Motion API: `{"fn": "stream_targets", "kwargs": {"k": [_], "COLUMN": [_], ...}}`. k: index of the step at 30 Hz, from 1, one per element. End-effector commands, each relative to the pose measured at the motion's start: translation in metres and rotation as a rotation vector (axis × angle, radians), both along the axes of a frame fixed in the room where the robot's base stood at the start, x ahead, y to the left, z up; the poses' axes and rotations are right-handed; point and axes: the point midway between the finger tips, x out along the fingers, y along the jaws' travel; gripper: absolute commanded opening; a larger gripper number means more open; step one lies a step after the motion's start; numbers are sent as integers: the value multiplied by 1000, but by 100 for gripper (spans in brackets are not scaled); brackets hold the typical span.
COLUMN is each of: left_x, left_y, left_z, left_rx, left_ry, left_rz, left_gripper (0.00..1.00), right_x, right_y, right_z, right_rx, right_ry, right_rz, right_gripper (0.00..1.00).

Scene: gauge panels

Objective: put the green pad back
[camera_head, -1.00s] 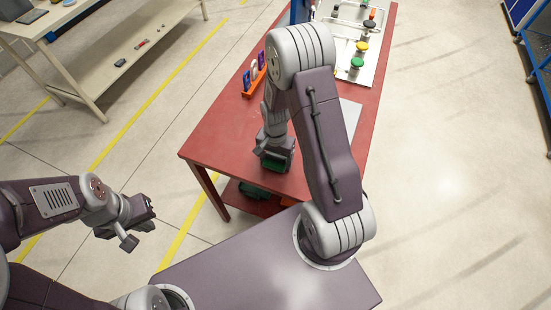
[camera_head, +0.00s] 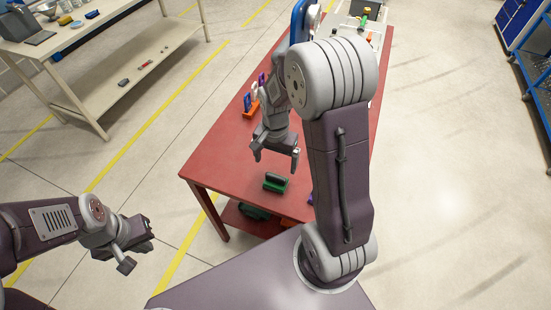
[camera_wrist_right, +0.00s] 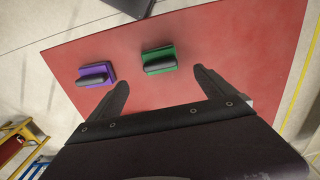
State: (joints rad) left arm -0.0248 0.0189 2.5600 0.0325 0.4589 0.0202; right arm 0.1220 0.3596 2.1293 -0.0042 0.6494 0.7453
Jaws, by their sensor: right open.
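The green pad (camera_head: 275,182), with a dark handle on top, lies on the red table (camera_head: 226,172) near its front edge. It also shows in the right wrist view (camera_wrist_right: 159,60), beside a purple pad (camera_wrist_right: 96,74) with a similar handle. My right gripper (camera_head: 276,160) is open and empty above the table, with its fingers spread and apart from the green pad. In the right wrist view, the green pad lies beyond and between the fingertips (camera_wrist_right: 160,78). My left gripper (camera_head: 138,245) hangs off the table to the left; its jaw opening is unclear.
An orange rack (camera_head: 251,107) with blue and purple pieces stands on the table's left side. A panel with coloured knobs is at the far end, partly hidden by my right arm. A beige workbench (camera_head: 120,50) stands at the back left.

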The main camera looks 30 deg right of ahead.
Motion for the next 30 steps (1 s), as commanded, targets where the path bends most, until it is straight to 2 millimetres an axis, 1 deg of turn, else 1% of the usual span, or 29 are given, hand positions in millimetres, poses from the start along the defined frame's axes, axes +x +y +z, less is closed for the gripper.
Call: {"fn": "stream_targets", "kwargs": {"k": [1, 5, 7, 8, 12, 15, 16, 19, 30], "left_x": [0, 0, 0, 0, 0, 0, 0, 0, 0], "left_y": [0, 0, 0, 0, 0, 0, 0, 0, 0], "left_z": [0, 0, 0, 0, 0, 0, 0, 0, 0], "left_rx": [0, 0, 0, 0, 0, 0, 0, 0, 0], "left_ry": [0, 0, 0, 0, 0, 0, 0, 0, 0], "left_rz": [0, 0, 0, 0, 0, 0, 0, 0, 0], "left_gripper": [0, 0, 0, 0, 0, 0, 0, 0, 0], "right_x": [0, 0, -4, -10, -53, -76, -80, -84, -83], "right_y": [0, 0, 4, 8, 35, 45, 47, 48, 48], "right_z": [4, 8, 9, 11, 16, 16, 16, 16, 16], "right_rx": [0, 0, 0, 1, -8, -21, -24, -28, -27], "right_ry": [-3, 0, -5, -12, -65, -92, -97, -103, -100], "right_rz": [0, 0, 43, 101, 529, 756, 796, 846, 841], "right_gripper": [94, 94, 94, 94, 94, 94, 94, 94, 94]}}
